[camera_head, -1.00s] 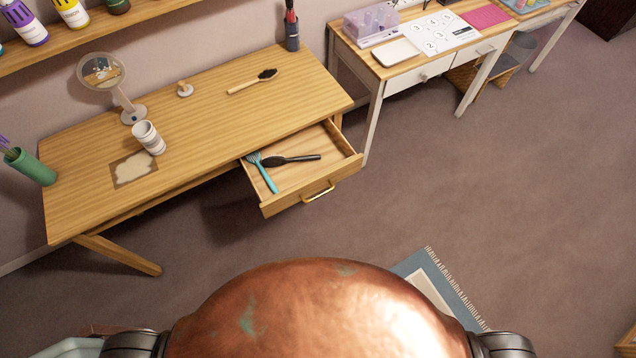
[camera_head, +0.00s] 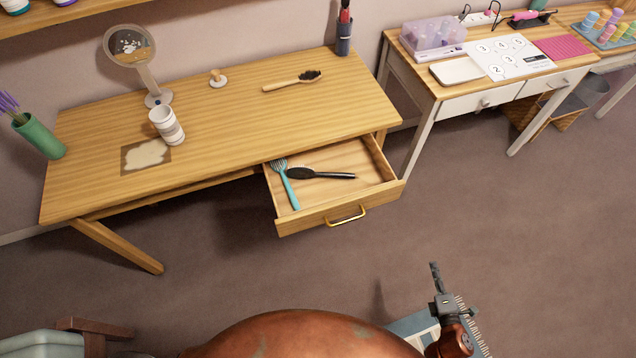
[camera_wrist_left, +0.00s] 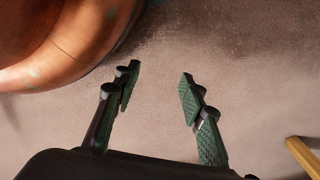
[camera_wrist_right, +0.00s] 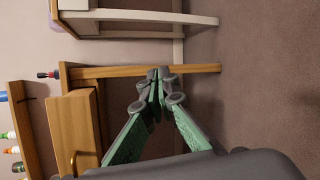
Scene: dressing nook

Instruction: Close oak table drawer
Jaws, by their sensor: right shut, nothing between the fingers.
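The oak table (camera_head: 230,110) stands at the left of the head view. Its drawer (camera_head: 335,211) is pulled open toward me, with a brass handle (camera_head: 346,217) on its front. A teal comb-like tool (camera_head: 287,184) and a black brush (camera_head: 318,174) lie inside. My right gripper (camera_head: 435,275) is shut and empty, in front of the drawer and to its right, apart from it. In the right wrist view the drawer front (camera_wrist_right: 72,135) and handle (camera_wrist_right: 74,164) show at lower left, beside the shut fingertips (camera_wrist_right: 157,76). My left gripper (camera_wrist_left: 158,85) is open and empty over the floor.
On the tabletop are a round mirror (camera_head: 130,46), a striped cup (camera_head: 167,126), a green holder (camera_head: 40,137) and a wooden brush (camera_head: 292,81). A white-legged desk (camera_head: 470,100) stands at the right. The floor (camera_head: 520,220) before the drawer is clear, with a rug (camera_head: 411,327) near my right arm.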

